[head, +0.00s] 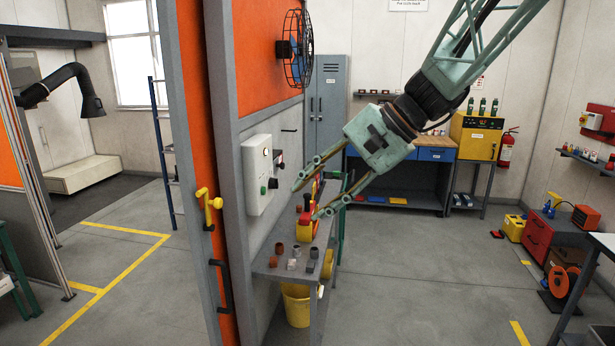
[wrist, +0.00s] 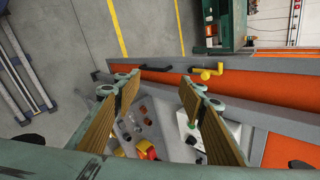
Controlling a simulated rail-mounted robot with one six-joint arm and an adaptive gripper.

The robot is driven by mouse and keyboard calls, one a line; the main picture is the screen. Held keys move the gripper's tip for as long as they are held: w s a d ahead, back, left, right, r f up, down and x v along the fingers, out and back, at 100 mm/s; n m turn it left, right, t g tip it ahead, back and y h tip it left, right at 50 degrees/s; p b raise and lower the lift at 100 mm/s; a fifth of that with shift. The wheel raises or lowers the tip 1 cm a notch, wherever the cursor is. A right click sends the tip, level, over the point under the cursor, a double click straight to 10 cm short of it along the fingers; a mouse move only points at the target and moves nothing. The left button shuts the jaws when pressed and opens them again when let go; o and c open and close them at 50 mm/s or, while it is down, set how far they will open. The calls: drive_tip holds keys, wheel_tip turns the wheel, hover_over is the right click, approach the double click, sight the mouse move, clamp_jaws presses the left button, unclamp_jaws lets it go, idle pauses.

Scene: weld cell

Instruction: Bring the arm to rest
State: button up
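My gripper (head: 308,200) is open, its two green fingers spread apart and pointing down to the left in the head view. It hangs over a narrow grey shelf (head: 270,270) beside the orange and grey partition. In the wrist view my gripper (wrist: 160,84) shows tan ridged pads facing each other with nothing held between them.
A white control box (head: 258,174) with buttons is on the partition just left of my fingers. A yellow handle (head: 209,202) sticks out from the orange edge. Several small blocks lie on the shelf. A yellow bucket (head: 296,304) is below.

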drive_tip(key=s+d+f+n+h+b, duration=0.2)
drive_tip(key=s+d, duration=0.4)
drive_tip(key=s, duration=0.7)
drive_tip(key=s+d+f+n+t+h+b, duration=0.1)
drive_tip(key=s+d, duration=0.6)
drive_tip(key=s, duration=0.7)
drive_tip(key=s+d+f+n+h+b, duration=0.2)
drive_tip(key=s+d+f+h, duration=0.3)
drive_tip(key=s, duration=0.8)
drive_tip(key=shift+s+d+f+n+t+b, duration=0.3)
drive_tip(key=shift+d+n, duration=0.4)
drive_tip(key=shift+d, duration=0.15)
drive_tip(key=shift+a, duration=0.1)
